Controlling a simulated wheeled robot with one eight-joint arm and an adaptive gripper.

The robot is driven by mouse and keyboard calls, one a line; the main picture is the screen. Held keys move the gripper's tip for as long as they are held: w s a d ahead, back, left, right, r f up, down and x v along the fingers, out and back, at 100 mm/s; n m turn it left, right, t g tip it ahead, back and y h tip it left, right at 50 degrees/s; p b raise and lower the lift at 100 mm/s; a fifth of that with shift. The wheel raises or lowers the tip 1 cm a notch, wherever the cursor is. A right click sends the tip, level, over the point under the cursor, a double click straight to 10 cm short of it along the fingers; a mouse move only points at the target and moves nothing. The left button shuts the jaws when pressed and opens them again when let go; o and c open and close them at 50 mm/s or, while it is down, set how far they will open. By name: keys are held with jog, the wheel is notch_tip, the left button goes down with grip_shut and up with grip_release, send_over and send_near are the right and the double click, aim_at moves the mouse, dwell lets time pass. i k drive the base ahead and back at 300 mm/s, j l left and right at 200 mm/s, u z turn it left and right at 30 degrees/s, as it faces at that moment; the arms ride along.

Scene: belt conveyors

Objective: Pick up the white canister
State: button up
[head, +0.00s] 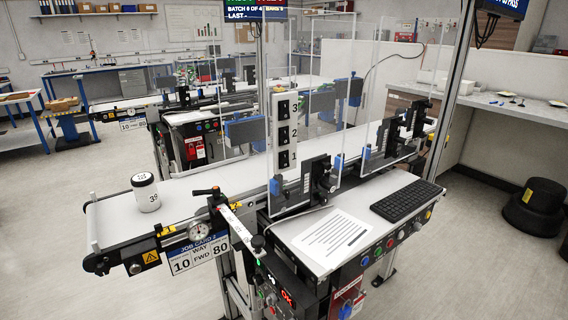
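The white canister (147,198) stands upright on the near-left end of the white belt conveyor (185,203). It has a dark band near the top, a white lid and a dark "3" mark on its side. Nothing touches it from above in the head view. My gripper is not in the head view, so its state and its place relative to the canister do not show.
A gauge and lever (207,192) stand on the conveyor's near edge, right of the canister. A job card sign (199,255) hangs below. Clear panels and a numbered 1-2-3 post (285,130) rise farther right. A control desk with a keyboard (407,201) stands at the right.

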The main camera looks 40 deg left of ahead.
aim_at(146, 191)
jog(key=k+j+u, duration=0.25)
jog(key=u, duration=0.2)
jog(key=k+j+u, duration=0.2)
jog(key=j+u, duration=0.25)
jog(key=u, duration=0.8)
jog(key=l+u, duration=0.3)
jog(key=u, duration=0.15)
jog(key=i+l+u, duration=0.1)
jog(key=l+u, duration=0.2)
jog(key=u, duration=0.2)
jog(key=j+z, duration=0.25)
jog(key=j, duration=0.3)
